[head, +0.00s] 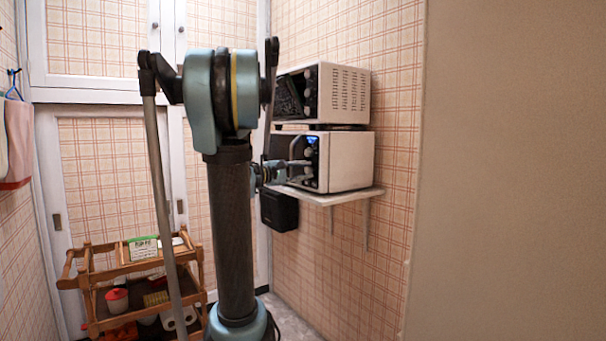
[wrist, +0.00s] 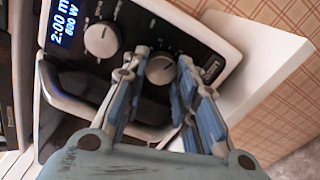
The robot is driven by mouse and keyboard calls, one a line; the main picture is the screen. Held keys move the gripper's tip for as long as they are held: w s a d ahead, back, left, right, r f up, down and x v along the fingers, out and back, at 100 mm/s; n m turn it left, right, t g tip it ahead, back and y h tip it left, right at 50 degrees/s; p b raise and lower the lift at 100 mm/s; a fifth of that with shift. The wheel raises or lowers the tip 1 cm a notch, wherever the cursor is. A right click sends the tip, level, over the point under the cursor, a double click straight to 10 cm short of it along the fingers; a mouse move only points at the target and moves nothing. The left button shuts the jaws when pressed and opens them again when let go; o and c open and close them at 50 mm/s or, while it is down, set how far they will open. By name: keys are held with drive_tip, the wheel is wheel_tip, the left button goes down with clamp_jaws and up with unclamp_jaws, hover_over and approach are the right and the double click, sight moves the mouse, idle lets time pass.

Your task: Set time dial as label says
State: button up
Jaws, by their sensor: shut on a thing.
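The lower white microwave (head: 345,162) stands on a wall shelf, with its dark control panel facing my arm. In the wrist view its lit display (wrist: 63,25) reads "2:00 m…" with a smaller watt figure below, partly blurred. An upper dial (wrist: 101,40) stands clear of my fingers. My gripper (wrist: 163,62) has its fingers on both sides of the lower dial (wrist: 160,71) and is shut on it. I cannot read any marking that tells which dial is the time dial. A green and white card (head: 143,248) on the cart has unreadable print.
A second white microwave (head: 343,93) stands above the lower one. The shelf (head: 340,197) is fixed to the plaid wall. A wooden cart (head: 95,327) with a red-lidded jar (head: 117,300) stands at left. A black box (head: 279,211) hangs below the shelf.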

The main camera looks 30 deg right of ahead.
drive_tip(key=shift+f+n, duration=0.15)
drive_tip(key=shift+n, duration=0.75)
drive_tip(key=shift+s, duration=0.1)
drive_tip(key=o, duration=1)
drive_tip(key=shift+o, duration=0.2)
drive_tip(key=a, duration=1.2)
drive_tip(key=shift+s, duration=0.35)
